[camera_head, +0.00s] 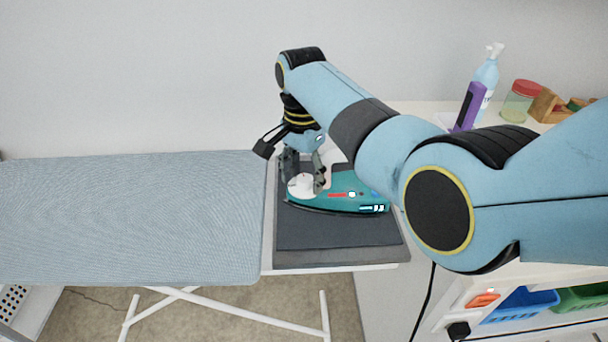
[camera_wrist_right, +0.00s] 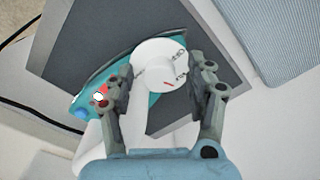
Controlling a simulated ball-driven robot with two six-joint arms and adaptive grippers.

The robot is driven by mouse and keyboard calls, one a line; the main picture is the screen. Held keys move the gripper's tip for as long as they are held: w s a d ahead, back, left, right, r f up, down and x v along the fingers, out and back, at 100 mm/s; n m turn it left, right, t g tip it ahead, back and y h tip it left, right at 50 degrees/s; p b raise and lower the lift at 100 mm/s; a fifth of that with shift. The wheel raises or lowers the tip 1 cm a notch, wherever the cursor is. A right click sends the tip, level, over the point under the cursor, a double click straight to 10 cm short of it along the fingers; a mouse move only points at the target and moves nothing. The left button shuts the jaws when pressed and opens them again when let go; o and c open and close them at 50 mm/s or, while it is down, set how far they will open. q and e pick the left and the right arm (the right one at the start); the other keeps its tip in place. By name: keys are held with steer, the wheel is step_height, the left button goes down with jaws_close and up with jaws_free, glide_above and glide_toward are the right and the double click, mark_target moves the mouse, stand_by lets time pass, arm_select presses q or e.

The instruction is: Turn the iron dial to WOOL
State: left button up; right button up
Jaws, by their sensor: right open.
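The teal iron (camera_head: 338,203) lies on the dark grey pad at the right end of the ironing board, and it also shows in the right wrist view (camera_wrist_right: 122,52). Its round white dial (camera_head: 300,187) has a red pointer and small dark markings, too small to read; it shows larger in the right wrist view (camera_wrist_right: 157,66). My right gripper (camera_head: 305,176) is open over the iron, with one finger on each side of the dial. In the right wrist view the gripper (camera_wrist_right: 160,80) fingers stand around the dial; I cannot tell whether they touch it. My left gripper is not in view.
The grey pad (camera_head: 320,233) extends in front of the iron. The blue-grey ironing board (camera_head: 130,215) is bare. A spray bottle (camera_head: 487,75), purple object (camera_head: 468,107) and red-lidded jar (camera_head: 519,101) stand at the back right. Blue (camera_head: 520,304) and green bins sit low right.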

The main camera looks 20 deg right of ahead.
steer(key=shift+c, duration=0.4)
jaws_close()
steer(key=shift+r+m+p, duration=0.15)
steer(key=shift+m+p, duration=0.8)
steer(key=shift+m, duration=0.35)
steer(key=m+p, duration=0.1)
steer(key=m, duration=0.2)
steer(key=shift+w+m+p, duration=0.1)
steer(key=shift+m+p, duration=0.25)
steer(key=shift+m, duration=0.05)
steer(key=m+p, duration=0.1)
steer(key=m, duration=0.2)
steer(key=shift+w+m+p, duration=0.1)
steer(key=shift+m+p, duration=0.35)
steer(key=shift+m, duration=1.65)
